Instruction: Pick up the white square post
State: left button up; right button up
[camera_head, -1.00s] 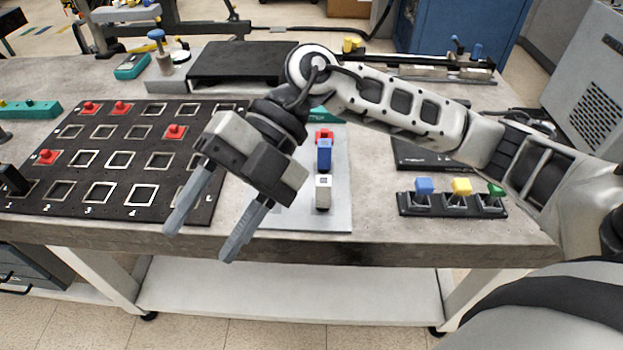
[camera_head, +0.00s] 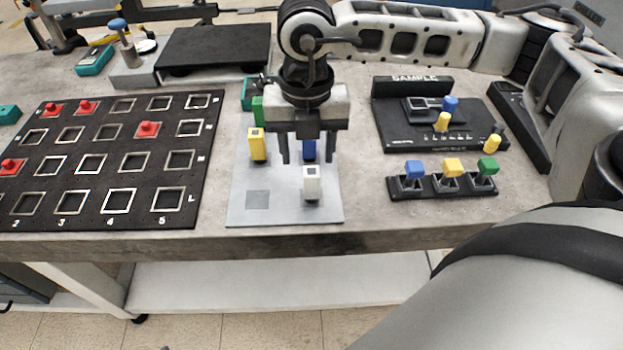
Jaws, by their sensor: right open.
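The white square post (camera_head: 311,183) stands upright near the front right of a light grey plate (camera_head: 284,213). My right gripper (camera_head: 307,160) points down, open and empty, above the plate and just behind the white post in the picture. A blue post (camera_head: 309,150) stands behind the white one and shows partly between the fingers. A yellow post (camera_head: 257,145) and a green post (camera_head: 258,108) stand on the plate's left side. My left gripper is not in view.
A black grid board (camera_head: 105,212) with several red pieces lies on the left. A black rack (camera_head: 443,189) with blue, yellow and green pieces stands on the right, in front of a black sample station (camera_head: 420,139). Bare table lies between plate and rack.

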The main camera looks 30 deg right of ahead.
aim_at(312, 172)
jog(key=shift+s+d+f+p, duration=0.15)
jog(key=shift+f+p, duration=0.15)
jog(key=shift+f, duration=1.25)
jog(key=shift+s+d+f+p, duration=0.15)
jog(key=shift+f+p, duration=0.1)
jog(key=shift+f, duration=1.3)
jog(key=c, duration=1.1)
